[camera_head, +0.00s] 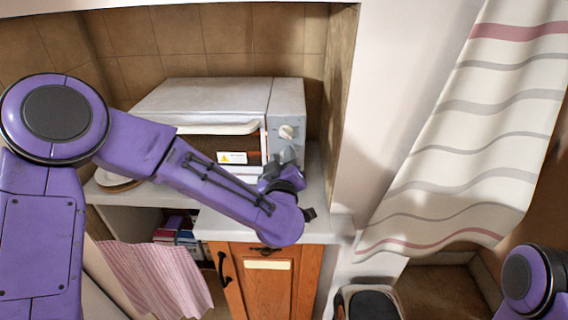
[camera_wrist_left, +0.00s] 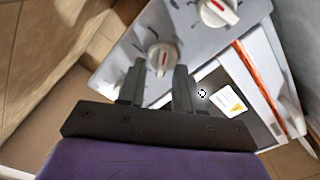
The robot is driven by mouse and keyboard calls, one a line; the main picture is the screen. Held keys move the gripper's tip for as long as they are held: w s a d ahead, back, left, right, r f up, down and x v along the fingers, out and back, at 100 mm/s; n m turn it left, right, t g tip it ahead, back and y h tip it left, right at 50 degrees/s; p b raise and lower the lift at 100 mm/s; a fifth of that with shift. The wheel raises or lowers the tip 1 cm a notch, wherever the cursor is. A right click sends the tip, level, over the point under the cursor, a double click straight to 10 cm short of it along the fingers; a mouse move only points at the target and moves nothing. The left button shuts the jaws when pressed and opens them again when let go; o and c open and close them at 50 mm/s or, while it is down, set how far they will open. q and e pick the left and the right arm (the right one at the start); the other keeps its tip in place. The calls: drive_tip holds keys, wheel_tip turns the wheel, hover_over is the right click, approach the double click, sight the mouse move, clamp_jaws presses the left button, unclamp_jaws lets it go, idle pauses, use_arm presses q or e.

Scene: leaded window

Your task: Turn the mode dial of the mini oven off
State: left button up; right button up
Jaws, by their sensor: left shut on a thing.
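The mini oven (camera_head: 200,98) stands on the counter with its control panel (camera_head: 284,104) on the right. A pale round dial (camera_head: 286,132) shows on the panel just above my left gripper (camera_head: 288,157). In the left wrist view, my left gripper (camera_wrist_left: 154,74) is shut on a white dial (camera_wrist_left: 161,57) with a red mark. A second white dial (camera_wrist_left: 217,11), also with a red mark, is apart from the fingers at the top. No lettering tells me which is the mode dial. My right gripper is out of view.
The oven door has a white handle (camera_head: 212,128) and a warning label (camera_head: 232,158). A wooden cabinet (camera_head: 267,284) is below the counter (camera_head: 318,217). A wall edge stands close right of the oven, and a striped curtain (camera_head: 470,130) hangs further right.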

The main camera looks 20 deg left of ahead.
use_arm(q)
drive_tip(key=shift+w+d+f+n+b, duration=0.1)
drive_tip(key=shift+f+n+b, duration=0.3)
drive_tip(key=shift+n+b, duration=4.25)
drive_tip(key=shift+s+d+f+n+b, duration=0.15)
drive_tip(key=shift+f+n+b, duration=0.3)
drive_tip(key=shift+n+b, duration=4.2)
drive_tip(key=shift+w+d+f+n+b, duration=0.15)
drive_tip(key=shift+f+n+b, duration=0.25)
drive_tip(key=shift+n+b, duration=4.25)
drive_tip(key=shift+n+p, duration=0.6)
drive_tip(key=shift+n, duration=0.15)
drive_tip(key=o, duration=1)
drive_tip(key=shift+o, duration=0.2)
